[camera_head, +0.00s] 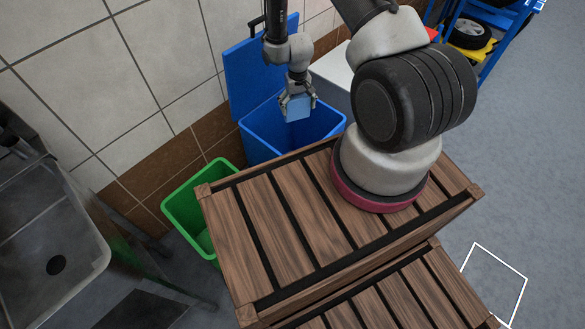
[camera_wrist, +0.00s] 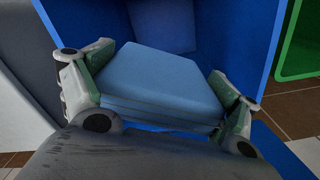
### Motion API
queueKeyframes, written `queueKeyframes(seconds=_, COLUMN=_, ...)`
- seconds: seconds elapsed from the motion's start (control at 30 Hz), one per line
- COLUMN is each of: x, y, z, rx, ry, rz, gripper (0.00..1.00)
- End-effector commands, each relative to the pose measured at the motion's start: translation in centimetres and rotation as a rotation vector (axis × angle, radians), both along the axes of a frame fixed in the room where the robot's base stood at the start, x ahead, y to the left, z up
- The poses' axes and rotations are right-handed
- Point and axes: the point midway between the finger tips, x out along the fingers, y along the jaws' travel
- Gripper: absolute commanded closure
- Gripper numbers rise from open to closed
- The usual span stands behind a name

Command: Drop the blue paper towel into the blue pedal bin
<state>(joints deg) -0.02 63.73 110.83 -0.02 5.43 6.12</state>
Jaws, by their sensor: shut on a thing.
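My gripper (camera_head: 298,98) is shut on the light blue paper towel (camera_head: 298,109), a folded square pad. In the wrist view the towel (camera_wrist: 160,85) sits between the two fingers of my gripper (camera_wrist: 165,95), one at each side. The blue pedal bin (camera_head: 262,142) stands against the tiled wall with its lid (camera_head: 257,66) raised. In the head view the towel appears over the bin's open mouth. In the wrist view the blue bin (camera_wrist: 250,40) lies behind and around the towel; its bottom is mostly hidden.
A green bin (camera_head: 183,206) stands left of the blue bin. A slatted wooden crate (camera_head: 265,235) is in front. A metal sink (camera_head: 60,245) is at the left. A blue shelf rack with a tyre (camera_head: 470,34) is at the top right. Open floor lies right.

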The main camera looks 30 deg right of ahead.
Motion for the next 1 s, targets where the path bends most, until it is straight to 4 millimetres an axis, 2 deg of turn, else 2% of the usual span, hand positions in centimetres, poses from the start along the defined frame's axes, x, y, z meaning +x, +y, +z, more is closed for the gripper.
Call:
queueKeyframes(seconds=0.17, x=0.0, y=0.0, z=0.0, rx=0.000, ry=0.000, rz=0.000, gripper=0.39)
queueKeyframes(seconds=0.2, x=0.0, y=0.0, z=0.0, rx=0.000, ry=0.000, rz=0.000, gripper=0.04)
queueKeyframes(seconds=0.23, x=0.0, y=0.0, z=0.0, rx=0.000, ry=0.000, rz=0.000, gripper=0.00)
queueKeyframes(seconds=0.67, x=0.0, y=0.0, z=0.4, rx=0.000, ry=0.000, rz=0.000, gripper=0.00)
queueKeyframes(seconds=0.77, x=0.1, y=0.0, z=1.7, rx=0.000, ry=-0.003, rz=0.000, gripper=0.00)
queueKeyframes(seconds=1.0, x=0.1, y=0.0, z=7.1, rx=0.000, ry=-0.004, rz=0.000, gripper=0.00)
